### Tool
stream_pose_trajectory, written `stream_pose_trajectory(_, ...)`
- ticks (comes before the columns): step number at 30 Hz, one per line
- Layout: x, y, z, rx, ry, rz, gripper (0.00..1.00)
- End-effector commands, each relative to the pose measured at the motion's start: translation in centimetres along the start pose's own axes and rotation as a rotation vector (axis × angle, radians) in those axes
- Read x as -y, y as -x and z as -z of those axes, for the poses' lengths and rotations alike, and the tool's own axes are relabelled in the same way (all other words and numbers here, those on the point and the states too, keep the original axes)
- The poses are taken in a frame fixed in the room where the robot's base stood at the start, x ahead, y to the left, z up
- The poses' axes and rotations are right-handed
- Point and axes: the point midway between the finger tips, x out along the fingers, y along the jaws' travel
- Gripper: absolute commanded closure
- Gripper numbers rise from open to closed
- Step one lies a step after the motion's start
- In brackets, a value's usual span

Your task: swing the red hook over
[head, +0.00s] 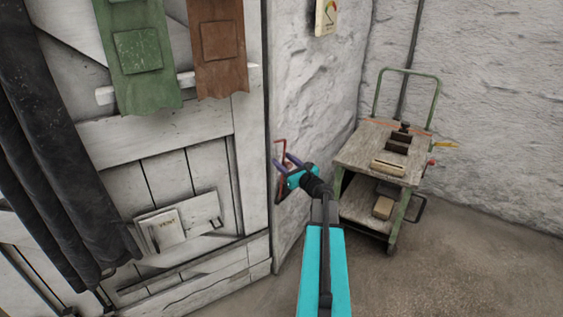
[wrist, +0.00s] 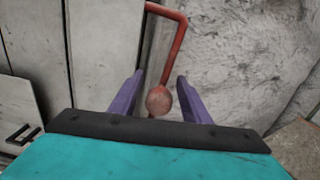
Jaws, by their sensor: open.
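The red hook (wrist: 178,48) is a bent red rod with a brownish round knob (wrist: 159,100) at its lower end. In the wrist view the knob sits between the two purple fingers of my gripper (wrist: 157,98), with gaps visible on both sides. The hook's bend is at the top, beyond the fingertips. In the head view the hook (head: 281,146) shows small beside the white door's right edge, and my gripper (head: 285,162) is at it, partly covering it. My gripper is open. The hook's mounting is hard to make out.
The white plank door (head: 190,135) is at left, with green (head: 138,52) and brown (head: 218,48) aprons and a dark curtain (head: 60,150). A rough white wall (head: 315,95) is behind. A trolley (head: 355,155) holding blocks stands right of my arm. Floor at the lower right is clear.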

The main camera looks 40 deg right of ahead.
Motion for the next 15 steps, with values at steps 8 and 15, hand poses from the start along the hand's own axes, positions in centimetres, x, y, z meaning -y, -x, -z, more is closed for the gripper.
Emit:
stream_pose_trajectory(8, -0.02, -0.55, 0.00, 0.000, 0.000, 0.000, 0.57)
stream_pose_trajectory(15, -0.01, -0.52, 0.00, 0.000, 0.000, 0.000, 0.71)
